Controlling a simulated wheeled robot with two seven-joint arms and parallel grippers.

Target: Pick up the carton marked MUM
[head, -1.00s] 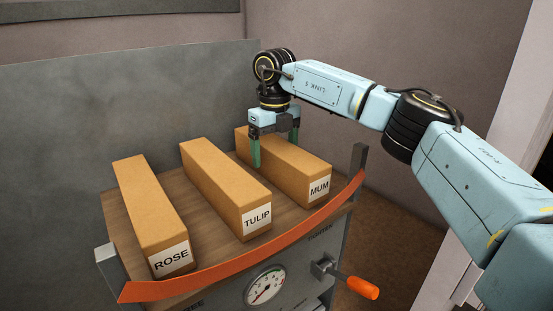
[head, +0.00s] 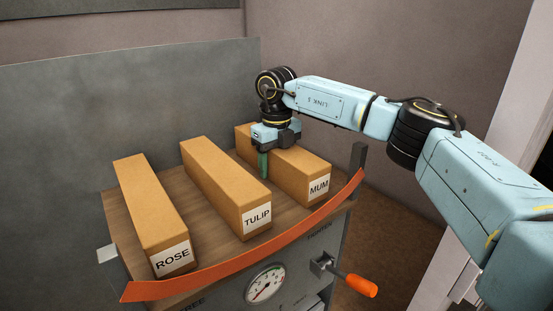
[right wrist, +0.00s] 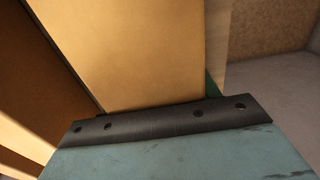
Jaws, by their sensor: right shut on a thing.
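The carton marked MUM (head: 301,172) is a long tan box at the right end of the wooden shelf (head: 215,242), its white label facing front. My right gripper (head: 273,160) is over it from above, shut on its sides near the middle. One green finger shows on the carton's left side; the other is hidden behind the carton. In the right wrist view the carton (right wrist: 135,50) fills the middle, close under the gripper, with a bit of green finger at its right edge. The carton appears to rest on the shelf. My left gripper is not in view.
The TULIP carton (head: 222,185) stands close to the left of the MUM carton, and the ROSE carton (head: 150,210) is farther left. An orange strip (head: 255,262) runs along the shelf's front edge. A dark post (head: 358,157) stands at the right corner. A grey panel (head: 90,110) is behind.

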